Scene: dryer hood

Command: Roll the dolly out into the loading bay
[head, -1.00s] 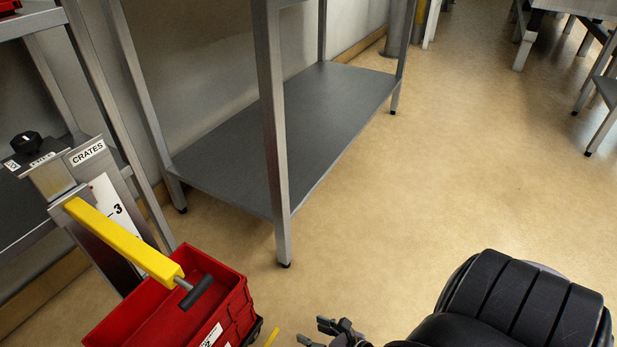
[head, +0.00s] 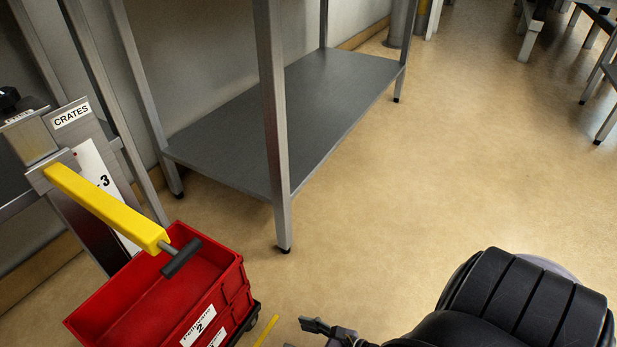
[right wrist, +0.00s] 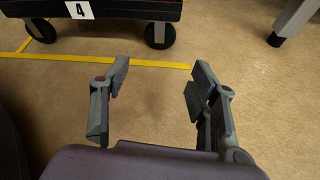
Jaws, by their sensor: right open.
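The dolly (head: 245,324) is low and black, at the bottom left of the head view, and carries stacked red crates (head: 150,290). Its edge (right wrist: 125,8) with a white "4" label and two black wheels shows at the top of the right wrist view. A yellow bar (head: 105,205) with a black grip (head: 181,258) reaches from a metal post marked CRATES (head: 72,115) over the top crate. My right gripper (head: 328,332) is right of the dolly in the head view. In its wrist view, the fingers (right wrist: 160,85) are apart and empty, pointing toward the dolly. My left gripper is out of view.
A steel table with a grey lower shelf (head: 300,115) stands behind the dolly along the wall. Its front leg (head: 277,150) comes down near the crates. Yellow tape (right wrist: 125,62) marks the floor by the wheels. Open floor (head: 430,180) lies to the right.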

